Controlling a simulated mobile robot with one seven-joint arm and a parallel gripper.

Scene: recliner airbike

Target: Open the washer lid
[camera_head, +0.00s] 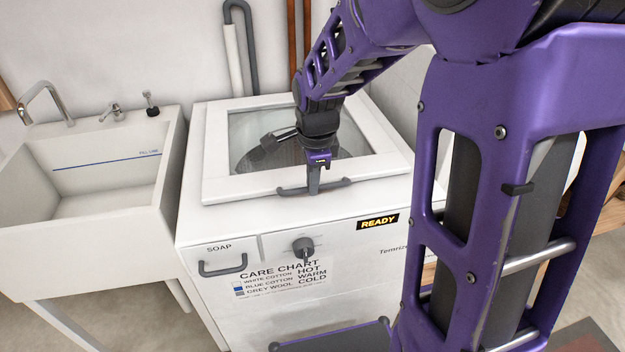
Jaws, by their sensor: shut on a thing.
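The white washer (215,225) stands in the middle of the head view. Its lid (225,187) is a white frame around a glass window and looks closed on the washer's top. A dark grey bar handle (335,184) runs along the lid's front edge. My gripper (314,188) reaches down from above and is shut on the handle. The fingers hide the middle of the handle, and my wrist hides part of the glass. The drum shows dimly through the window.
A white utility sink (60,235) with a tap stands close at the left. The washer's front has a soap drawer (222,262), a dark knob (303,246) and a "READY" display (377,222). Pipes (240,50) run up the wall behind. My arm fills the right side.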

